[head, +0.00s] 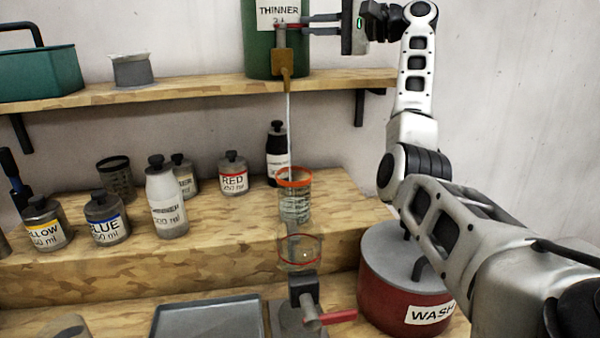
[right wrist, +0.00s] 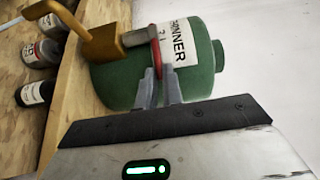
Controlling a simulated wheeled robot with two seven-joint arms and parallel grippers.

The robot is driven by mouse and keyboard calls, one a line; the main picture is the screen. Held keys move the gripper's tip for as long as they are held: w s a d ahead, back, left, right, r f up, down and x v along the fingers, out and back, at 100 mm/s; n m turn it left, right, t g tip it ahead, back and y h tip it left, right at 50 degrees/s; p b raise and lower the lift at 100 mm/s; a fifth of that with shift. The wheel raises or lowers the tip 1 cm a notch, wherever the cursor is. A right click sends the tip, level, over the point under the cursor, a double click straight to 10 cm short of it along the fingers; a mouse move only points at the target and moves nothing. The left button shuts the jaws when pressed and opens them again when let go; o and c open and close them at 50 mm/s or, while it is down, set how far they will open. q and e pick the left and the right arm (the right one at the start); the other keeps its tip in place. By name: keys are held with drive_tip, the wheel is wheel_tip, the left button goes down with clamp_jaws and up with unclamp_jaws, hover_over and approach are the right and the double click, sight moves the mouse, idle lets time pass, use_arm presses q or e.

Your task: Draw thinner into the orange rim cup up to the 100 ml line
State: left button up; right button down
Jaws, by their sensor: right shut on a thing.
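The green thinner drum (head: 262,48) stands on the upper shelf with a brass tap (head: 284,62) at its front. A thin pale stream (head: 289,125) falls from the spout into the orange rim cup (head: 295,205). The cup is clear, upright, and marked with dark lines on its wall; I cannot read the liquid level against them. My right gripper (head: 300,25) is shut on the red tap lever; in the right wrist view its fingers (right wrist: 160,92) close around the lever (right wrist: 157,58). My left gripper is not in view.
A red-rimmed clear vessel (head: 300,252) shows in front, above a grey stand with a red handle (head: 330,317). Paint bottles, including RED (head: 233,175) and BLUE (head: 107,220), stand left. A red WASH tin (head: 405,300) is right. A grey tray (head: 208,320) lies at front.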

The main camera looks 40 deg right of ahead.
drive_tip(key=shift+w+a+r+t, duration=0.15)
drive_tip(key=shift+w+r+t, duration=0.25)
drive_tip(key=shift+w+r, duration=0.1)
drive_tip(key=shift+s+a+f+m+t+h+b, duration=0.1)
drive_tip(key=shift+s+m+t+h+b, duration=0.1)
drive_tip(key=shift+m+h+b, duration=0.3)
drive_tip(key=shift+s+a+f+m+t+h+b, duration=0.1)
drive_tip(key=shift+m+t+h+b, duration=0.15)
drive_tip(key=shift+h+b, duration=0.35)
drive_tip(key=shift+r, duration=0.15)
drive_tip(key=shift+s+a+f+m+t+h+b, duration=0.1)
drive_tip(key=shift+f+m+t+h+b, duration=0.1)
drive_tip(key=shift+m+h+b, duration=0.3)
drive_tip(key=shift+a+f+m+t+h+b, duration=0.15)
drive_tip(key=shift+m+h+b, duration=0.2)
drive_tip(key=shift+h+b, duration=0.2)
drive_tip(key=shift+r, duration=0.1)
